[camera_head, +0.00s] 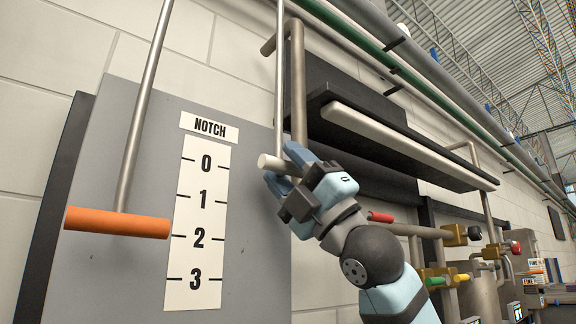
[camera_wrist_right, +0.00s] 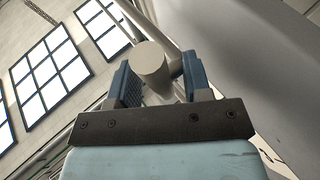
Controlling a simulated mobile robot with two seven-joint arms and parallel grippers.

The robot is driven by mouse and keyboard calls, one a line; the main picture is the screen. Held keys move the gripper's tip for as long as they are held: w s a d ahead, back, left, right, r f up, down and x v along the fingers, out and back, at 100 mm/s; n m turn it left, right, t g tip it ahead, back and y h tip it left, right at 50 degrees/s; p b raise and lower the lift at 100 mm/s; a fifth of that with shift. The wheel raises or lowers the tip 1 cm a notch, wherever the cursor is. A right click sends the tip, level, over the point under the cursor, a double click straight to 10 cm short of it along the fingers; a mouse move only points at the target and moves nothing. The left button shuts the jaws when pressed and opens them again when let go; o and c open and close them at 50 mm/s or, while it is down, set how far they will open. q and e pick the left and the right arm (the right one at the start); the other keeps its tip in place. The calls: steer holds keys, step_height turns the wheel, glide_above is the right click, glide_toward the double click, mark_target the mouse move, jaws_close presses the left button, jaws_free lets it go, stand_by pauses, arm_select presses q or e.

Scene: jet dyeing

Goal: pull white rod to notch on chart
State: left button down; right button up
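The white rod (camera_head: 272,163) is a short pale horizontal handle on a thin metal bar, right of the chart. In the picture it sits about level with the 0 mark. The chart (camera_head: 198,222) is a white strip under a NOTCH label (camera_head: 209,128), with marks 0 to 3 from top to bottom. My right gripper (camera_head: 287,170) has its blue fingers closed around the white rod, one above and one below. The right wrist view shows the rod's round end (camera_wrist_right: 152,63) between the fingers (camera_wrist_right: 160,82). My left gripper is not in view.
The grey panel (camera_head: 252,255) stands behind. A dark shelf-like housing (camera_head: 385,135) juts out above my right arm. Pipes and valves (camera_head: 455,236) are at the right.

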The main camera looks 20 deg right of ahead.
jaws_close()
step_height(320, 180, down, 10)
steer(key=b, duration=0.6)
steer(key=shift+o, duration=0.6)
jaws_free()
